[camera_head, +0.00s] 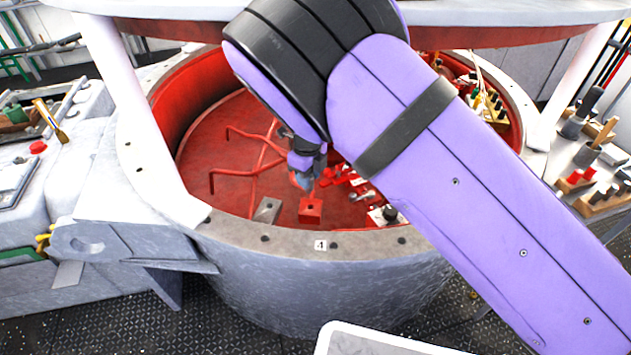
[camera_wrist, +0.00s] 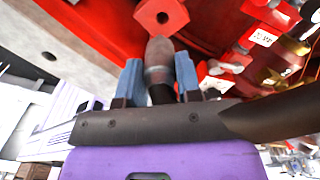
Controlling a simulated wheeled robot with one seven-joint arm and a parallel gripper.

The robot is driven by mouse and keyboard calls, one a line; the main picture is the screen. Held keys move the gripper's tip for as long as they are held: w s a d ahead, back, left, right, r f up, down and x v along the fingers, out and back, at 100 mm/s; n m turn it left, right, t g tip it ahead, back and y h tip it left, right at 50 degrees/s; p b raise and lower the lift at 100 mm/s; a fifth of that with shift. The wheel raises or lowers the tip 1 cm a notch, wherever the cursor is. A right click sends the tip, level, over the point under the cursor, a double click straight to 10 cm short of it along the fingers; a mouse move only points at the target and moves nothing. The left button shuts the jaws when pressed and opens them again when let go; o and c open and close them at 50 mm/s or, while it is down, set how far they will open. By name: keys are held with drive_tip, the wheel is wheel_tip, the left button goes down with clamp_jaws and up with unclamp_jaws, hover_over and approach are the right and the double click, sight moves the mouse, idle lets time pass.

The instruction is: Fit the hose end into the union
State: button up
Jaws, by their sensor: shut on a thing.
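My gripper (camera_wrist: 158,76) has two blue fingers shut on the hose end (camera_wrist: 158,60), a grey tapered metal tip on a dark hose. In the head view my gripper (camera_head: 304,168) is inside the red-lined round well, partly hidden by my arm. The union appears to be the red block (camera_wrist: 170,8) with a dark round hole in its face. It also shows in the head view (camera_head: 311,212), just below my gripper. In the wrist view the tip points toward the block and lies short of the hole. I cannot tell whether they touch.
The well's grey rim (camera_head: 287,240) stands close in front. A grey plate (camera_head: 267,210) lies left of the block, and red bent rails (camera_head: 232,176) rise farther left. Red fittings and valves (camera_head: 345,185) crowd the right. The red floor at left is mostly clear.

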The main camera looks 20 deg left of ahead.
drive_tip(key=shift+d, duration=0.2)
drive_tip(key=shift+f, duration=2.55)
drive_tip(key=shift+f, duration=1.4)
drive_tip(key=o, duration=1)
drive_tip(key=shift+r, duration=3.75)
